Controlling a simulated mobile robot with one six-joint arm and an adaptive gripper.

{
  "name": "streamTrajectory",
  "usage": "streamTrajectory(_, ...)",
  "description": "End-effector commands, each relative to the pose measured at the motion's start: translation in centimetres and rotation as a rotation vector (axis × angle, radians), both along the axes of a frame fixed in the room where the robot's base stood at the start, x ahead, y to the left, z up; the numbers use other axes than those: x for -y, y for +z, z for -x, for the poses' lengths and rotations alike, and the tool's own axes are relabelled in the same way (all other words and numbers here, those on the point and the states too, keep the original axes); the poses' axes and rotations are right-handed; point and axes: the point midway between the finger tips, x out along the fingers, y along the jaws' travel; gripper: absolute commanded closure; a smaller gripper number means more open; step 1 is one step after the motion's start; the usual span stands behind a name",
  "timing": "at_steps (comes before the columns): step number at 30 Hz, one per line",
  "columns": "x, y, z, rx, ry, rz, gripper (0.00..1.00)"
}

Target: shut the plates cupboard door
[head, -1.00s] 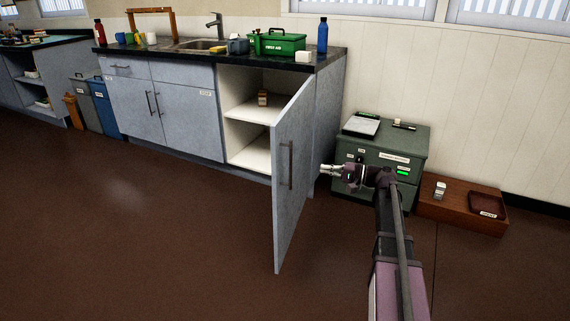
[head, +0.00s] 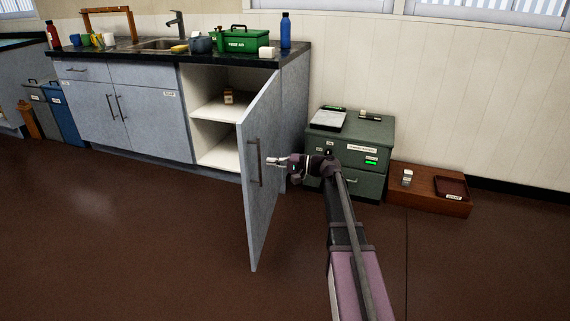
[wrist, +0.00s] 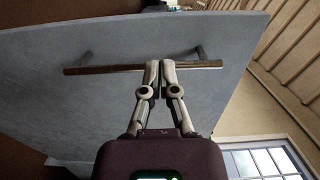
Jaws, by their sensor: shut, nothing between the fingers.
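The grey-blue cupboard door (head: 263,195) stands wide open at the right end of the sink counter, swung out into the room. Its dark bar handle (head: 254,162) is upright on the outer face. The cupboard (head: 215,150) behind it shows two pale shelves. My gripper (head: 268,161) is shut and empty, close to the outer face of the door beside the handle. In the wrist view the shut fingertips (wrist: 160,63) overlap the handle bar (wrist: 100,69), with the door face (wrist: 60,110) behind. I cannot tell whether they touch.
A small box (head: 228,96) sits on the upper shelf. A green drawer cabinet (head: 350,150) and a low brown box (head: 430,200) stand along the wall to the right. The counter top holds a green first aid box (head: 245,40). The brown floor (head: 130,240) in front is clear.

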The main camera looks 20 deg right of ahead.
Motion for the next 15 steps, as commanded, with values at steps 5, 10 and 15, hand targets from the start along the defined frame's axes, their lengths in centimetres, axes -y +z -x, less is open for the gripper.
streamTrajectory(5, -2.5, 0.0, -1.2, 0.000, 0.002, 0.000, 1.00)
streamTrajectory(10, -4.4, 0.0, -2.2, 0.000, 0.002, 0.000, 1.00)
streamTrajectory(15, -5.6, 0.0, -2.7, 0.000, 0.001, 0.000, 1.00)
